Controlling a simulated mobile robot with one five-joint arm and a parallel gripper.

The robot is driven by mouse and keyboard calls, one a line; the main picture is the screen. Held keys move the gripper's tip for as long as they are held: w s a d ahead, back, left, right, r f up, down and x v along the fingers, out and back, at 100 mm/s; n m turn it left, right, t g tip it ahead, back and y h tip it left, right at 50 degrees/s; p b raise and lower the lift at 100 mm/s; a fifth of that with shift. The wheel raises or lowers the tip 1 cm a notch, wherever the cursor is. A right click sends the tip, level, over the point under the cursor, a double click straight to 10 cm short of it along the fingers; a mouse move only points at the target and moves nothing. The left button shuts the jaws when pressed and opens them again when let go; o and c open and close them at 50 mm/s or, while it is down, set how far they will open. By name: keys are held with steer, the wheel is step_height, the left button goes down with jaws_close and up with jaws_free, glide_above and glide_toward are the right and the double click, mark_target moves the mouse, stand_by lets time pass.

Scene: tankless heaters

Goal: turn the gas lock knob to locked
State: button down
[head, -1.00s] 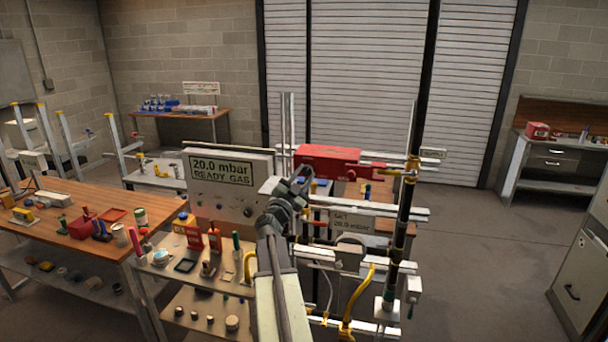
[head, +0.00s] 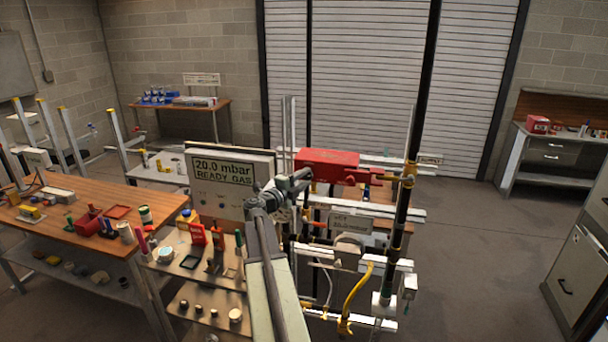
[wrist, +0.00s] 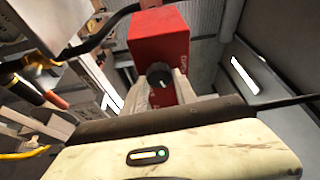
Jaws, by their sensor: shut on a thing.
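A red box (head: 328,166) with a narrower right end is mounted on the rig in the head view. In the wrist view the red box (wrist: 158,40) is close, with a dark round knob (wrist: 157,74) at its near end. My gripper (wrist: 160,90) has its grey fingers on either side of this dark knob and is shut on it. In the head view my gripper (head: 302,180) is at the left end of the red box, and the knob is hidden there. The knob's markings and exact angle cannot be read.
A display panel (head: 226,170) reading "20.0 mbar READY GAS" stands left of my arm. Vertical pipes (head: 402,210), white rails and a yellow hose (head: 357,292) crowd the right. A wooden workbench (head: 80,240) holds small items. The floor at right is clear.

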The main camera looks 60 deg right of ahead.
steer(key=shift+r+m+y+p, duration=0.15)
steer(key=shift+m+y+p, duration=0.35)
steer(key=shift+m+p, duration=0.4)
steer(key=shift+m, duration=0.3)
steer(key=c, duration=1)
jaws_free()
steer(key=a, duration=0.7)
steer(key=shift+w+a, duration=0.3)
steer(key=shift+a, duration=0.1)
steer(key=shift+w, duration=0.1)
